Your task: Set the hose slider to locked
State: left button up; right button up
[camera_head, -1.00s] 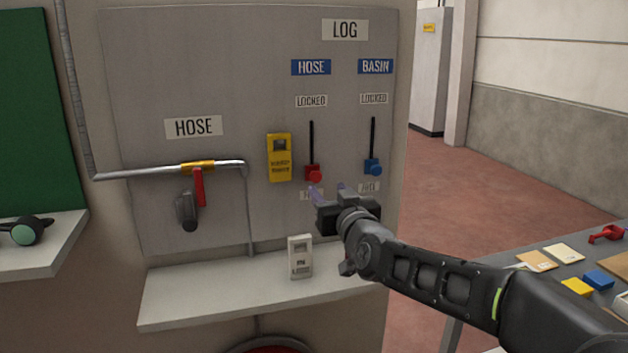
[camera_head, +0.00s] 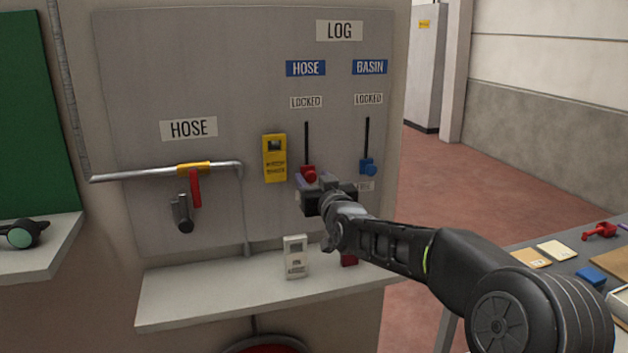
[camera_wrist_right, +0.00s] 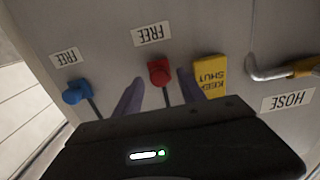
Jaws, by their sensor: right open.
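The red hose slider knob (camera_head: 308,174) is at the bottom of its upright slot on the grey panel, under the blue HOSE sign (camera_head: 306,68). The LOCKED label (camera_head: 306,102) is at the top of that slot. My right gripper (camera_head: 318,183) is at the knob and partly hides the label below it. In the right wrist view, the red knob (camera_wrist_right: 159,72) sits between the two open purple fingers (camera_wrist_right: 158,92), with the FREE label (camera_wrist_right: 152,34) beside it. Contact cannot be told. My left gripper is not in view.
The blue basin slider (camera_head: 368,167) is close on the right, also low in its slot. A yellow tag (camera_head: 275,158) is just left of the red knob. A shelf (camera_head: 190,301) below holds a white device (camera_head: 295,257). A pipe with a red-handled valve (camera_head: 195,187) is at left.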

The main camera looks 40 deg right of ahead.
grip_shut()
dwell(0.3)
dwell(1.0)
